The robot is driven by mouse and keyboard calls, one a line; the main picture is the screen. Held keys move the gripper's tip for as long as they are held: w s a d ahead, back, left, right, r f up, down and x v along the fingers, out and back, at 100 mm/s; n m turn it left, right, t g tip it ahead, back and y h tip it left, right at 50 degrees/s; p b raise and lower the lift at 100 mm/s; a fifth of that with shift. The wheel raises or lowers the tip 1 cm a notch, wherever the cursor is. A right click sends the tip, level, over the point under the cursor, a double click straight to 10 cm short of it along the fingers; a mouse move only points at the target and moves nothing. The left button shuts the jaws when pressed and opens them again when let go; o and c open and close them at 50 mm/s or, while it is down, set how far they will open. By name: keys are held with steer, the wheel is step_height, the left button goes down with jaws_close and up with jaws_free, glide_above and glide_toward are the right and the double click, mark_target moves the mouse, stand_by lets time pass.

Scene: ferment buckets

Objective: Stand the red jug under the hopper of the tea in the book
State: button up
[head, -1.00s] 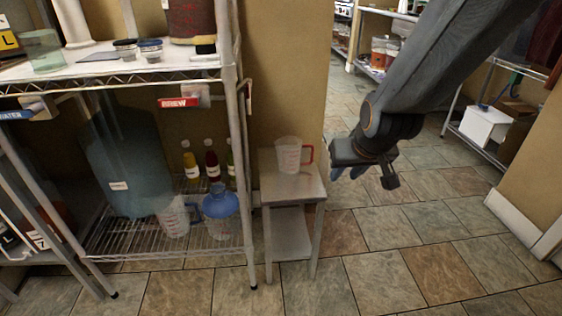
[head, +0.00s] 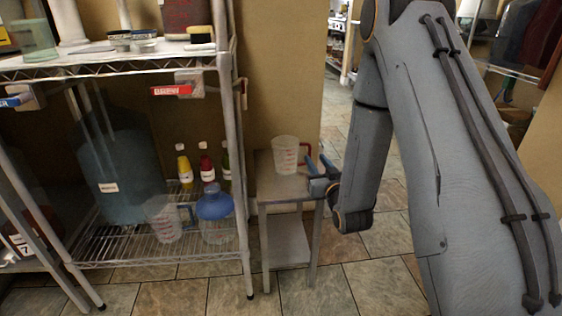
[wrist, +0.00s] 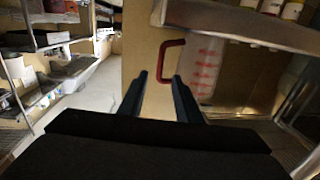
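The red jug (head: 285,156) is a clear measuring jug with a red handle and red markings. It stands upright on a small metal stand against the wall, handle to the right. In the wrist view, the jug (wrist: 204,68) is right of centre, with its red handle (wrist: 169,42) ahead of my fingertips. My gripper (head: 316,165) is open and empty, at the handle side of the jug. The fingers reach toward the handle; I cannot tell whether they are around it. I cannot make out a tea hopper or an open book.
The small metal stand (head: 283,190) stands right of a wire rack (head: 135,240). A red BREW label (head: 171,90) hangs above. Floor in front is clear.

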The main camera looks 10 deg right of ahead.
mark_target(310, 151)
steer(key=w, duration=0.2)
steer(key=w+b, duration=0.1)
steer(key=w, duration=0.2)
steer(key=w+b, duration=0.1)
steer(key=w, duration=0.1)
steer(key=shift+w+a, duration=0.3)
steer(key=shift+c, duration=0.3)
jaws_close()
